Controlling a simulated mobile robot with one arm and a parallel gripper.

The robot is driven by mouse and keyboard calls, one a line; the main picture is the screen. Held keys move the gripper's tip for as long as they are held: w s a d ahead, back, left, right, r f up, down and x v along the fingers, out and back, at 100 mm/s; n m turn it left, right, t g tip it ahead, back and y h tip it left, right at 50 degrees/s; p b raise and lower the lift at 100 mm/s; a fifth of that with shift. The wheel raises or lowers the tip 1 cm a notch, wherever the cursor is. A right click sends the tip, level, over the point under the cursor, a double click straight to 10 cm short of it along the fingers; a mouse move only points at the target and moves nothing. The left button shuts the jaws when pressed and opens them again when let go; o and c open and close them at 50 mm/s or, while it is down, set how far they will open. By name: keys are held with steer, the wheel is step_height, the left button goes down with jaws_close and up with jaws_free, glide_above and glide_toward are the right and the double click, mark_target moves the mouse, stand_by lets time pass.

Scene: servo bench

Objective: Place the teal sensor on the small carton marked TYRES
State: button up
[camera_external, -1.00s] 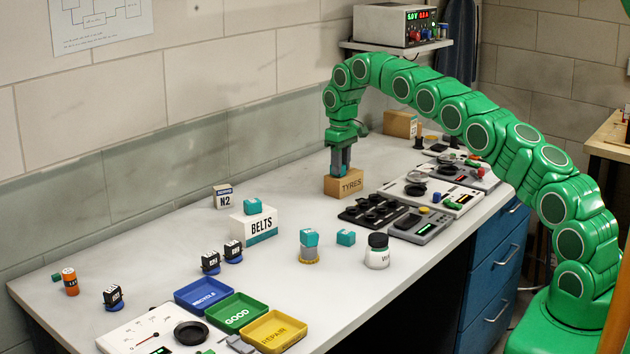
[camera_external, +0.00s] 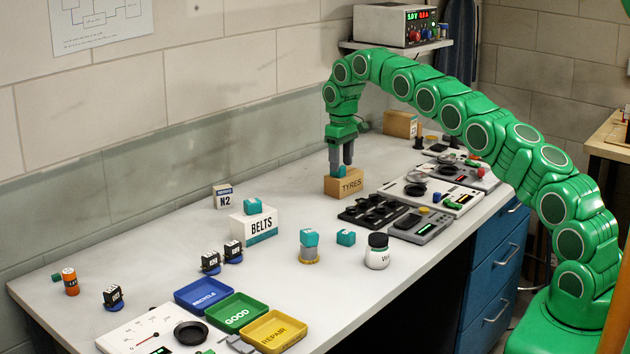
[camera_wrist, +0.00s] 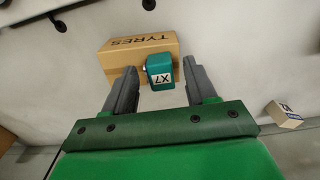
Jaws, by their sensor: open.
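The small brown carton marked TYRES (camera_external: 345,184) stands on the bench near the back wall, and it also shows in the wrist view (camera_wrist: 120,60). A teal sensor (camera_wrist: 160,68) with a white X7 label rests on the carton's top. In the external view a bit of this sensor (camera_external: 340,171) shows between the fingers. My gripper (camera_external: 341,164) is directly above the carton, its fingers open on either side of the sensor. In the wrist view my gripper (camera_wrist: 160,75) has a gap between each finger and the sensor.
Black trays (camera_external: 372,212) and devices stand right of the TYRES carton.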

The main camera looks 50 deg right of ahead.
mark_target(341, 167)
steer(key=shift+w+r, duration=0.1)
steer(key=shift+r, duration=3.05)
steer(key=shift+s+a+r, duration=0.2)
steer(key=shift+s+r, duration=0.1)
steer(key=shift+r, duration=0.05)
steer(key=s+a+r, duration=0.4)
steer(key=s, duration=0.4)
steer(key=s+a+r+g, duration=0.1)
steer(key=s+a+r, duration=0.25)
steer(key=s, duration=0.45)
steer(key=s+a+r, duration=0.4)
steer(key=s+r, duration=0.1)
steer(key=s, duration=0.2)
steer(key=s+a+f, duration=0.2)
steer(key=s, duration=1.1)
steer(key=s+a+f, duration=0.2)
steer(key=s+f, duration=0.1)
steer(key=s, duration=1)
steer(key=s+a+f, duration=0.2)
steer(key=s, duration=1.1)
steer(key=shift+s+a+f+g, duration=0.25)
steer(key=shift+a+g, duration=0.15)
